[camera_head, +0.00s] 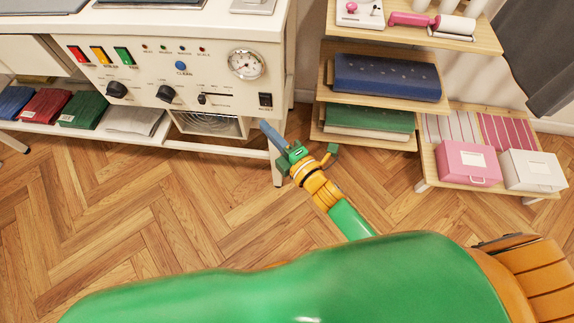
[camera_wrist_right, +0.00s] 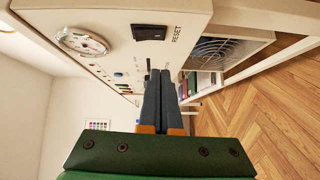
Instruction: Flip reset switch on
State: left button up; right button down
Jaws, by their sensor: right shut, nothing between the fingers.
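The reset switch is a black rocker (camera_head: 265,99) at the right end of the white machine's front panel (camera_head: 215,97), with the word RESET under it. In the right wrist view the switch (camera_wrist_right: 150,32) shows at the upper middle, beyond the fingertips. I cannot tell which way the rocker is set. My right gripper (camera_head: 266,126) is below the switch, by the machine's right front corner. Its two dark fingers (camera_wrist_right: 159,75) are together and empty, apart from the switch in the picture. My left gripper is not in view.
The panel also holds a gauge (camera_head: 245,64), black knobs (camera_head: 117,89), a blue button (camera_head: 181,66) and coloured switches (camera_head: 100,54). A vent (camera_head: 207,124) lies below. Wooden shelves (camera_head: 327,97) stand to the right, with pink (camera_head: 468,164) and white boxes (camera_head: 533,171). The wooden floor in front is clear.

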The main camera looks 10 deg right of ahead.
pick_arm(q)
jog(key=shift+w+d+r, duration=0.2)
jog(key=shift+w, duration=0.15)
pick_arm(e)
jog(key=f+v, duration=0.1)
jog(key=v, duration=0.8)
jog(key=shift+d+f, duration=0.25)
jog(key=shift+d, duration=0.1)
jog(key=s+d+f+m+g+h, duration=0.2)
jog(key=s+f+m, duration=0.15)
jog(key=f, duration=0.35)
jog(key=s+d+f+m+g+h, duration=0.2)
jog(key=d+f+m, duration=0.15)
jog(key=f, duration=0.35)
jog(key=s+d+f+m+g+h, duration=0.2)
jog(key=f+m, duration=0.2)
jog(key=f, duration=0.3)
jog(key=s+d+f+m+g+h, duration=0.1)
jog(key=s+d+f+m+g, duration=0.3)
jog(key=s+f, duration=0.5)
jog(key=s+f+m+g+h, duration=0.15)
jog(key=s+m+g, duration=0.3)
jog(key=s, duration=0.65)
pick_arm(q)
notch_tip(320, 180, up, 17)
jog(key=p, duration=1.7)
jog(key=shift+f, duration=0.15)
pick_arm(e)
notch_tip(320, 180, up, 16)
jog(key=m, duration=0.1)
